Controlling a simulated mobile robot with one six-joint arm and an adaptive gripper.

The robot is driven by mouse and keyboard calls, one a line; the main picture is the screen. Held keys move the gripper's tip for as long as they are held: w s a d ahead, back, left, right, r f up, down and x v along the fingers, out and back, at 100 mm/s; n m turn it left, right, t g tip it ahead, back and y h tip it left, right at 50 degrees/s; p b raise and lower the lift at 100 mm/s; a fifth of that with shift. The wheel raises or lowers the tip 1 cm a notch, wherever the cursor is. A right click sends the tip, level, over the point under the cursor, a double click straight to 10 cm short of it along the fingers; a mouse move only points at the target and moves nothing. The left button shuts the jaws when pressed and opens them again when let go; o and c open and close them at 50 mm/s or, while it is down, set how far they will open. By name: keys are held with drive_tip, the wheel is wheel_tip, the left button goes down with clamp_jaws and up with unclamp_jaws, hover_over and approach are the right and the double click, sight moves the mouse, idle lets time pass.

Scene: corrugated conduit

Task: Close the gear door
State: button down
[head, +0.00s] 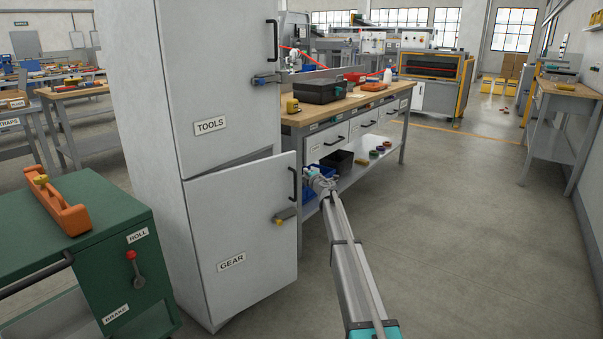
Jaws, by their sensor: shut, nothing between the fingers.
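The gear door (247,225) is the lower door of a tall grey cabinet, with a "GEAR" label. It stands partly open, its right edge swung out and a dark gap showing along its top. My gripper (317,177) is at the far end of my arm, just right of the door's free edge and near handle height. It is shut and empty. It looks small, and I cannot tell whether it touches the door.
The upper "TOOLS" door (215,75) looks shut. A workbench (345,103) with drawers and a lower shelf stands behind my gripper. A green cart (95,240) with an orange tool (62,205) stands at the left. The floor (470,230) to the right is clear.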

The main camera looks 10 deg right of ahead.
drive_tip(key=shift+s, duration=0.1)
idle(0.3)
drive_tip(key=s+d+f+m+g+h+p, duration=0.1)
drive_tip(key=s+d+f+m+g+h, duration=0.15)
drive_tip(key=s+m, duration=0.5)
drive_tip(key=s+d+f+m+g+h, duration=0.2)
drive_tip(key=s+m+h, duration=0.2)
drive_tip(key=s, duration=0.6)
drive_tip(key=s+d+f+m+g+h+p, duration=0.15)
drive_tip(key=s+m+h, duration=0.3)
drive_tip(key=s, duration=0.45)
drive_tip(key=s+a+f+m+g+y, duration=0.1)
drive_tip(key=s+a+f+g+y, duration=0.1)
drive_tip(key=s, duration=1)
drive_tip(key=s+a+f+m+g+y, duration=0.2)
drive_tip(key=s+a+f+g, duration=0.2)
drive_tip(key=s, duration=0.8)
drive_tip(key=s+a+f+m+g+y, duration=0.1)
drive_tip(key=s+a+f+g+y, duration=0.2)
drive_tip(key=s, duration=0.8)
drive_tip(key=a+g+p, duration=0.1)
drive_tip(key=a+g, duration=0.1)
drive_tip(key=shift+s+a+m+g, duration=0.3)
drive_tip(key=shift+s, duration=0.1)
drive_tip(key=shift+f, duration=0.1)
drive_tip(key=shift+s+d, duration=0.1)
